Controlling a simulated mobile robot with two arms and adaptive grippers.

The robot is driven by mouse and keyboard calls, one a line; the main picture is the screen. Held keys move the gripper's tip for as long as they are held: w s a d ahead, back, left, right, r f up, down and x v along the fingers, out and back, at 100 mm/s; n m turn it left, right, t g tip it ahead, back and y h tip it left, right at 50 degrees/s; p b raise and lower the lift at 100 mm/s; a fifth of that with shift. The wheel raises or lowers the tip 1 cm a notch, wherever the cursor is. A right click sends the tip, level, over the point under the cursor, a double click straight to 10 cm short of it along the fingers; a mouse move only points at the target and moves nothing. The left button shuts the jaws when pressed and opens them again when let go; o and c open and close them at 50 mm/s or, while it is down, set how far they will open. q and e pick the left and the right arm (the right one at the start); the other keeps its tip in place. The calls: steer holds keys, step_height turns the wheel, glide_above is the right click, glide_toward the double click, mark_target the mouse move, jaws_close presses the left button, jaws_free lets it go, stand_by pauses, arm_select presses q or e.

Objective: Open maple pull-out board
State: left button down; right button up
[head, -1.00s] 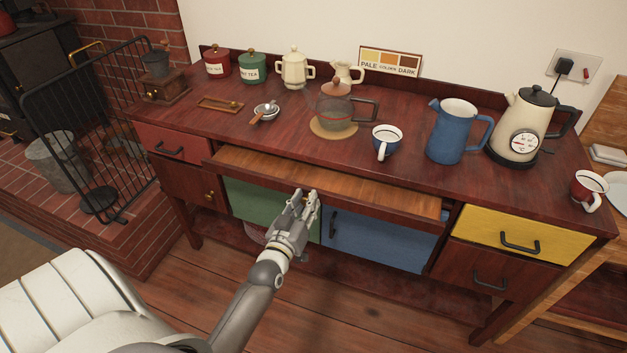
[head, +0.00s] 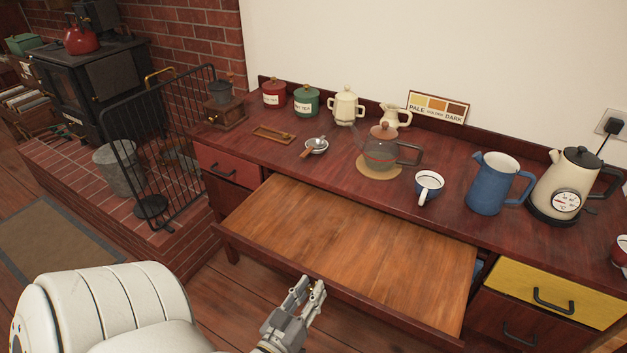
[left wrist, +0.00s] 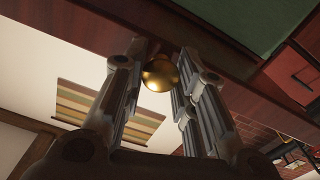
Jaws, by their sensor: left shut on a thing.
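The maple pull-out board (head: 350,250) is slid far out from under the sideboard top, with a dark red front edge. My left gripper (head: 311,287) is at the middle of that front edge. In the left wrist view, a round brass knob (left wrist: 159,74) sits between the two fingers of the left gripper (left wrist: 165,75), which is shut on it. In the head view the fingers largely hide the knob. My right gripper is not in view.
A black fire guard (head: 165,150) stands at the left. The board's surface is bare.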

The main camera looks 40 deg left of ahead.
arm_select(q)
steer(key=c, duration=1.1)
jaws_free()
steer(key=shift+c, duration=0.2)
steer(key=v, duration=1.2)
